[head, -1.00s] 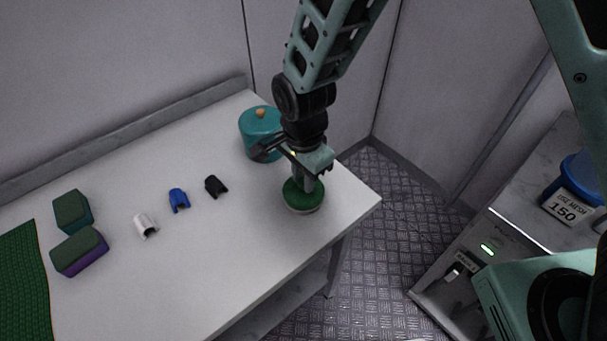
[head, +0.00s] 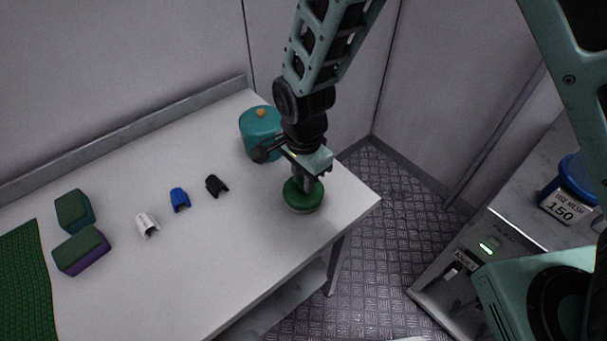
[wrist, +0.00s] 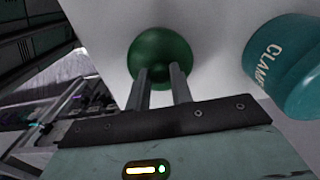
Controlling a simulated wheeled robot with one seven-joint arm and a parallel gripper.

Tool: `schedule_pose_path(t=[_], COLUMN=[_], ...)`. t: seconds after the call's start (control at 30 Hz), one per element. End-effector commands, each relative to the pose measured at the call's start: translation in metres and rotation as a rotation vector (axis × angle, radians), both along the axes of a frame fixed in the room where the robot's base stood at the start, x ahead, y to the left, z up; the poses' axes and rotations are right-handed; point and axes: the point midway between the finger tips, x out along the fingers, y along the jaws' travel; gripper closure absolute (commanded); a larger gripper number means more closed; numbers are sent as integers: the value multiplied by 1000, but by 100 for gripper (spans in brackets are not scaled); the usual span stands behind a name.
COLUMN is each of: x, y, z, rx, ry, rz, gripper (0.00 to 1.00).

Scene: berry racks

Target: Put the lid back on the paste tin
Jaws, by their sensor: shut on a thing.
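The green lid (head: 296,192) is round and lies over a pale, low tin (head: 303,210) near the right end of the table. The lid also shows in the wrist view (wrist: 160,55), where it hides the tin below. My gripper (head: 309,184) points down at the lid, and its two fingers (wrist: 160,75) are close together at the lid's middle, shut on its knob. The knob itself is mostly hidden between the fingers. I cannot tell whether the lid is fully seated on the tin.
A teal canister (head: 258,124) with an orange knob stands just behind my gripper. Black (head: 216,185), blue (head: 180,199) and white (head: 147,223) clips lie to the left. Two sponge-like blocks (head: 80,250) and a green mat (head: 22,285) lie further left. The table's right edge is close.

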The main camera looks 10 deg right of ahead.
Motion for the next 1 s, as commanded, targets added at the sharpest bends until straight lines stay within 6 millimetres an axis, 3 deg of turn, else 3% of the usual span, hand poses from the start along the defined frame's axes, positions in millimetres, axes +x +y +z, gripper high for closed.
schedule_pose_path(t=[0.33,0.37,0.43,0.63,0.67,0.73,1.0], x=[0,0,0,0,0,0,0], y=[0,0,0,0,0,0,0], z=[0,0,0,0,0,0,0], rx=[0,0,0,0,0,0,0], ry=[0,0,0,0,0,0,0], rz=[0,-1,-1,-1,-1,-1,-1], gripper=[100,75,56,52,50,31,31])
